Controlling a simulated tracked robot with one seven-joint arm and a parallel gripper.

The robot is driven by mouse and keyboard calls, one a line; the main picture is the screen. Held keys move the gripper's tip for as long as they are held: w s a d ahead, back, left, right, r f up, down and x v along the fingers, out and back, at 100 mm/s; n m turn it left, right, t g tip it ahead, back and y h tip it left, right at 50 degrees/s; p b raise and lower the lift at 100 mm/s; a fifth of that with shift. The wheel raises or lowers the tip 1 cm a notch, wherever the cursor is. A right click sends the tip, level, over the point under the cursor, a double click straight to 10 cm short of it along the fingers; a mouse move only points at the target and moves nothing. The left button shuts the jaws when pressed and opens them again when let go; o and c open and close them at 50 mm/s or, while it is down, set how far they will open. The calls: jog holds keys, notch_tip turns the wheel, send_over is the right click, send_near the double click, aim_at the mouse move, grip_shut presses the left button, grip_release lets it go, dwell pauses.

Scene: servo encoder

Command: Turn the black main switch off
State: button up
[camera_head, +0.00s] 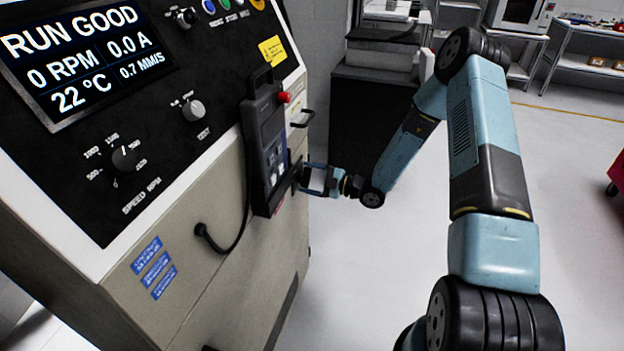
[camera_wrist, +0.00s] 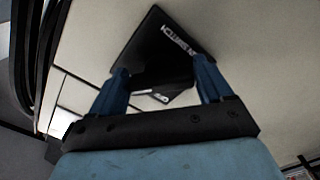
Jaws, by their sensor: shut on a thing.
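The black main switch shows in the wrist view as a dark square plate (camera_wrist: 172,38) with white lettering that reads like "main switch", seen at a slant. A dark handle (camera_wrist: 163,80) stands out from it between my two blue fingers. A white "OFF" mark shows just below the handle. My gripper (camera_wrist: 161,72) is shut on this handle, one finger on each side. In the head view my gripper (camera_head: 304,178) is against the side of the machine cabinet, and the switch is mostly hidden behind the hand-held pendant. I cannot tell the handle's exact angle.
The machine's display (camera_head: 72,58) reads RUN GOOD, 0 RPM and 0.0 A. A black pendant (camera_head: 266,145) with a red button hangs on the cabinet close to my gripper, its cable looping below. The floor (camera_head: 370,270) right of the cabinet is clear.

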jog(key=n, duration=0.4)
jog(key=shift+s+a, duration=0.15)
jog(key=shift+a, duration=0.1)
jog(key=n, duration=0.4)
jog(key=shift+n, duration=0.3)
jog(key=shift+c, duration=0.2)
jog(key=n, duration=0.5)
jog(key=shift+d+r, duration=0.15)
jog(key=shift+n, duration=1.6)
jog(key=shift+r, duration=0.1)
jog(key=shift+w+r, duration=0.1)
jog(key=shift+w, duration=0.1)
jog(key=o, duration=1)
jog(key=shift+s, duration=0.1)
